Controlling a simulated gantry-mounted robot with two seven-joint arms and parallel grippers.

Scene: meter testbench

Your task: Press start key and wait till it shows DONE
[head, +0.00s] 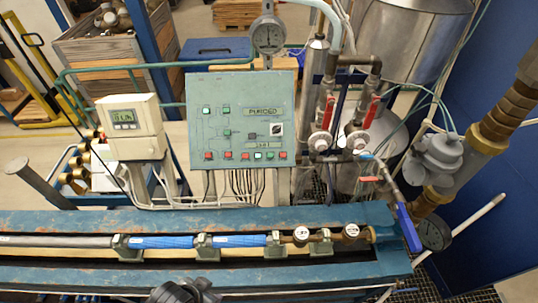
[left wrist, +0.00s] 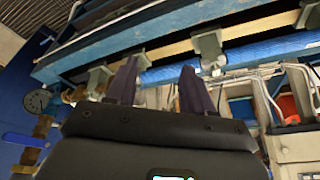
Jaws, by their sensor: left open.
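The green control panel (head: 200,110) stands upright behind the bench. Its upper display (head: 262,112) reads PURGED. A small lower display (head: 262,144) shows unclear digits. My left gripper shows in the left wrist view (left wrist: 160,84) with two dark fingers spread apart and nothing between them. A dark part of mine (head: 182,291) shows at the bottom edge of the head view, well short of the panel.
The blue bench (head: 60,222) with a pipe run and blue meter sections (head: 165,242) lies between me and the panel. A cream meter box (head: 133,120) stands left of the panel. Red-handled valves (head: 371,112) and a blue lever (head: 408,228) stand at the right.

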